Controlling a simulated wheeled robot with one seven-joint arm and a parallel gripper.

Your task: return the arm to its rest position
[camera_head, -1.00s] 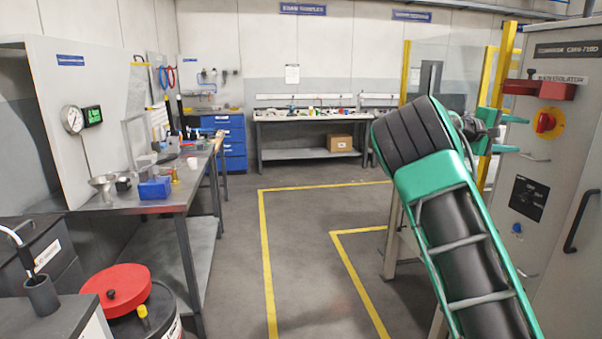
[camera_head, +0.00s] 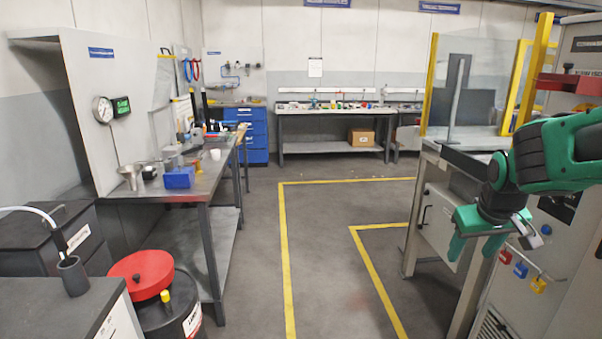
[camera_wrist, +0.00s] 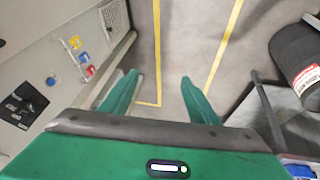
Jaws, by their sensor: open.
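My green arm reaches in from the right edge in the head view, bent at a dark wrist joint. My gripper (camera_head: 475,247) hangs from it, fingers pointing down, in front of the grey machine cabinet on the right. In the wrist view my gripper (camera_wrist: 160,95) shows two green fingers spread well apart. Only grey floor and yellow floor lines show between them, so it holds nothing.
The grey control cabinet (camera_head: 570,230) stands close on the right, with small coloured padlocks (camera_head: 520,270) behind my gripper. A steel workbench (camera_head: 205,190) stands on the left, with a red-lidded drum (camera_head: 140,276) in front. The marked floor (camera_head: 330,240) between is clear.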

